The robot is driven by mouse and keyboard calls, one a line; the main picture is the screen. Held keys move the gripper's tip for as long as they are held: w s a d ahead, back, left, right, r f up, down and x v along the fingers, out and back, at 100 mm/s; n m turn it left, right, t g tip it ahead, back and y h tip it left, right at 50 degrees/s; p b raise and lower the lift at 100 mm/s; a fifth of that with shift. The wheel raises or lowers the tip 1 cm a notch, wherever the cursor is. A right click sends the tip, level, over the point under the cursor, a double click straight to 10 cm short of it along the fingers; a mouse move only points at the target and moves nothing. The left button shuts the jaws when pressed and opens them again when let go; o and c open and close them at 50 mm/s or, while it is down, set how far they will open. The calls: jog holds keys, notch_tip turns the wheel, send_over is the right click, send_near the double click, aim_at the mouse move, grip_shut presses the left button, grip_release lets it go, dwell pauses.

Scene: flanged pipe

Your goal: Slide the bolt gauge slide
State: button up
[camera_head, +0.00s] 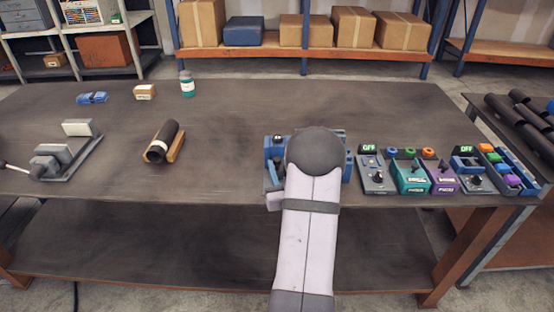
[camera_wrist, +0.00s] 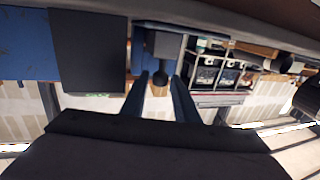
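A blue and grey fixture (camera_head: 271,145) stands on the workbench and is mostly covered by my arm in the head view. It may be the bolt gauge, but its slide cannot be made out there. In the wrist view, which looks upside down, a small dark rounded knob (camera_wrist: 160,79) sits on a dark grey block (camera_wrist: 163,44). My gripper (camera_wrist: 160,84) is open, with one finger on each side of the knob. I cannot tell whether either finger touches it. My gripper is hidden behind the arm in the head view.
Several small control boxes, among them a teal one (camera_head: 410,177), stand close to the right. A dark pipe on a wooden cradle (camera_head: 164,143) and a grey vise-like device (camera_head: 70,155) are to the left. The bench between pipe and fixture is clear.

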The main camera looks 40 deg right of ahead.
jog(key=shift+x, duration=1.4)
grip_shut()
jog(key=shift+s+a, duration=1.55)
jog(key=shift+f, duration=0.15)
jog(key=shift+c, duration=0.4)
grip_release()
jog(key=shift+o, duration=0.4)
jog(key=shift+s+a, duration=0.1)
jog(key=shift+a, duration=0.05)
